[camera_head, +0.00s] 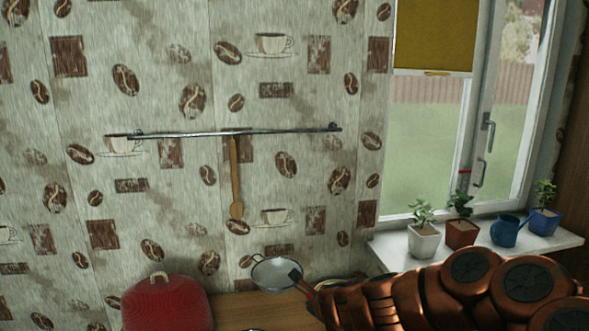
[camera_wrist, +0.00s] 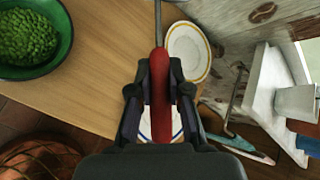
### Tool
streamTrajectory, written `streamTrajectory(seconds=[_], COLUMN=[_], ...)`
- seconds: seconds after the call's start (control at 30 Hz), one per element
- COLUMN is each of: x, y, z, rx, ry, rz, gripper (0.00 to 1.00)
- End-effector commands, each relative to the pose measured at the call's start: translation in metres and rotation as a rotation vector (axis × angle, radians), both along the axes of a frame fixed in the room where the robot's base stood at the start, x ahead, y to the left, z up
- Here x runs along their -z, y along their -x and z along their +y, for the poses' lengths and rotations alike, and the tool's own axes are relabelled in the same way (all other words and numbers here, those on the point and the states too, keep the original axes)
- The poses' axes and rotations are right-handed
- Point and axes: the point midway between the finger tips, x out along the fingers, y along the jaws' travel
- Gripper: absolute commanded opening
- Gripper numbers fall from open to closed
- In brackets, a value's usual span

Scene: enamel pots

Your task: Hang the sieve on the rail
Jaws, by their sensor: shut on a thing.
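The sieve (camera_head: 277,273) has a round grey bowl, which shows in the head view at the bottom centre, in front of the wall and below the rail. In the wrist view its red handle (camera_wrist: 159,68) runs up between my fingers to a thin metal shaft; its bowl is out of that view. My gripper (camera_head: 296,281) is shut on the red handle. The metal rail (camera_head: 270,132) is fixed level on the wall, well above the sieve and apart from it. A wooden spoon (camera_head: 236,180) hangs from the rail's middle.
A red lidded pot (camera_head: 166,303) stands at the lower left. The windowsill (camera_head: 400,254) at the right holds several small plants and a blue watering can (camera_head: 505,232). A green bowl (camera_wrist: 66,50) and a white plate (camera_wrist: 205,62) rest on the wooden counter (camera_wrist: 100,75).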

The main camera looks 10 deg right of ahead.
Motion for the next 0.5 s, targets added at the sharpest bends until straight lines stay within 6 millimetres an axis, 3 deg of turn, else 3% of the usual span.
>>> streamTrajectory(seconds=[0.5], x=[-0.11], y=[0.0], z=[-0.002], rx=[0.003], ry=[-0.001], rz=[0.0], gripper=[0.0])
